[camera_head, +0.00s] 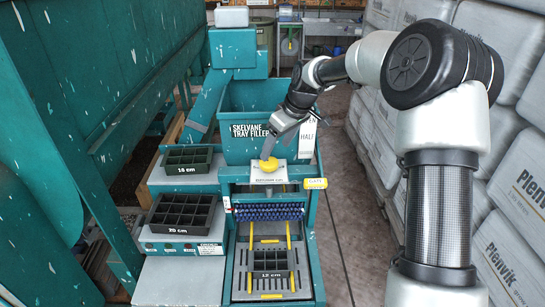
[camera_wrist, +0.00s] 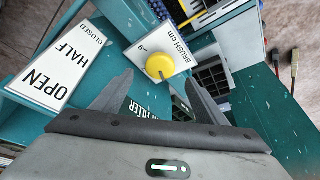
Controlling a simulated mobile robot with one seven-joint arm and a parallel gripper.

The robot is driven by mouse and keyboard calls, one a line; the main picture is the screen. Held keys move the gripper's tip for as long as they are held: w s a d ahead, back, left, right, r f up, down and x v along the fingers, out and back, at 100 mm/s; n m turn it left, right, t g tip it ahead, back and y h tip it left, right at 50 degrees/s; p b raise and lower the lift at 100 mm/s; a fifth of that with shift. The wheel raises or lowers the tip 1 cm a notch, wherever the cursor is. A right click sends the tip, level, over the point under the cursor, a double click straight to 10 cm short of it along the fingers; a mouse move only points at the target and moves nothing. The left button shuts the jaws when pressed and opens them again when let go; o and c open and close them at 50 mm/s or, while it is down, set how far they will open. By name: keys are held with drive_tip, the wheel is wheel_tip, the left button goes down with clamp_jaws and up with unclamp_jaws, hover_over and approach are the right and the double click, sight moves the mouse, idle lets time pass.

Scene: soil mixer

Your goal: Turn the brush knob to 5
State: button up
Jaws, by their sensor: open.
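The yellow brush knob (camera_head: 265,165) sits on a white label plate on the front of the teal tray filler. In the wrist view the round knob (camera_wrist: 160,67) shows on its plate (camera_wrist: 183,50), marked "BRUSH cm" with a small numeral near the upper left, too small to read surely. My gripper (camera_head: 268,153) points down at the knob. In the wrist view its two fingers (camera_wrist: 158,75) are spread, one on either side of the knob; I cannot tell whether they touch it. The blue brush roller (camera_head: 268,212) lies below the knob.
A yellow-tagged lever (camera_head: 315,183) stands right of the knob. An OPEN/HALF/CLOSED sign (camera_wrist: 62,68) is left in the wrist view. Stacked bags (camera_head: 505,170) line the right.

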drive_tip(key=v, duration=1)
drive_tip(key=shift+r, duration=0.15)
drive_tip(key=shift+s, duration=0.1)
drive_tip(key=s+d+r+m+t+h+p, duration=0.15)
drive_tip(key=s+r, duration=0.25)
drive_tip(key=s, duration=0.4)
drive_tip(key=s+d+r+m+h, duration=0.1)
drive_tip(key=s+d+r+m, duration=0.15)
drive_tip(key=s, duration=0.55)
drive_tip(key=s+d+r+m+t+h, duration=0.1)
drive_tip(key=s+d+r, duration=0.1)
drive_tip(key=s+r, duration=0.45)
drive_tip(key=s+f+m, duration=0.2)
drive_tip(key=s+f, duration=0.2)
drive_tip(key=s, duration=0.2)
drive_tip(key=s+d+f+m, duration=0.1)
drive_tip(key=s+f+m, duration=0.1)
drive_tip(key=s+f, duration=0.2)
drive_tip(key=s, duration=0.2)
drive_tip(key=shift+s+d, duration=0.35)
